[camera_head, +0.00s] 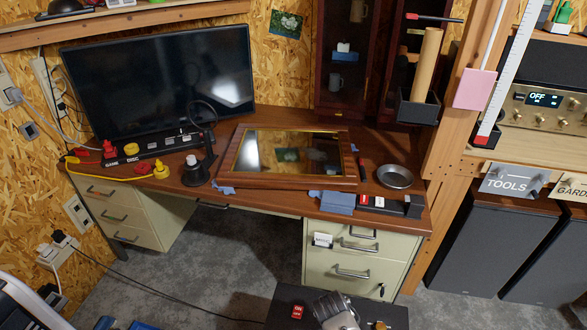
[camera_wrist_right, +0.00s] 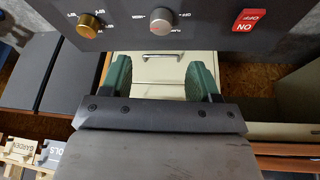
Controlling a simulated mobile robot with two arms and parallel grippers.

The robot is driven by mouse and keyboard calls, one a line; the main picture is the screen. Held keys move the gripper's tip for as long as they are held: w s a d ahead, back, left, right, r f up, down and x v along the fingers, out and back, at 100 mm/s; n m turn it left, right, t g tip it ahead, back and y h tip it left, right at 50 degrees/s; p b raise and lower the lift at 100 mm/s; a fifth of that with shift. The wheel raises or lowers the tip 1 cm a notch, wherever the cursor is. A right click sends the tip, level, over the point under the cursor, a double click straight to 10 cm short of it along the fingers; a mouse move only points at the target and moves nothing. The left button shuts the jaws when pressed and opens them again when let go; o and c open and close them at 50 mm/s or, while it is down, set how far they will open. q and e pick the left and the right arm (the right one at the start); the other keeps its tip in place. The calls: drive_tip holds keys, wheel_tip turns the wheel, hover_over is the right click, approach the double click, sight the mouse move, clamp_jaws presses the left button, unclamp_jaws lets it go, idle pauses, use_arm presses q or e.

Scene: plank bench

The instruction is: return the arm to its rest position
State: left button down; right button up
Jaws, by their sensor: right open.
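My right gripper (camera_wrist_right: 160,68) shows in the right wrist view with its two green-padded fingers apart. Nothing is between them; a pale drawer front (camera_wrist_right: 153,66) with a metal handle shows in the gap behind. The gripper touches nothing that I can see. In the head view a grey shape (camera_head: 336,312) sits at the bottom edge, over a black control panel; I cannot tell whether it is part of my right arm. My left gripper is in neither view.
The black panel (camera_head: 283,310) has a red switch and knobs; it also shows in the wrist view (camera_wrist_right: 205,15). Beyond stands the wooden desk (camera_head: 265,205) with a monitor (camera_head: 160,82), framed mirror (camera_head: 295,155) and metal bowl (camera_head: 395,177). Dark speakers (camera_head: 490,245) stand right. Floor (camera_head: 215,255) under the desk is mostly clear.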

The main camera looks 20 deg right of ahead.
drive_tip(key=shift+r, duration=0.1)
drive_tip(key=s+a+r+n+y, duration=0.2)
drive_tip(key=s+r+n, duration=0.3)
drive_tip(key=s+r, duration=0.45)
drive_tip(key=s+a+r+n+y, duration=0.2)
drive_tip(key=s+r+n, duration=0.3)
drive_tip(key=s+r, duration=0.45)
wheel_tip(320, 180, down, 26)
drive_tip(key=r, duration=0.1)
drive_tip(key=s+d+f+n+g, duration=0.1)
drive_tip(key=s+d+f+g, duration=0.1)
drive_tip(key=s+f, duration=1.3)
drive_tip(key=shift+s+d+f, duration=0.2)
drive_tip(key=shift+s+f, duration=0.1)
drive_tip(key=shift+s, duration=0.3)
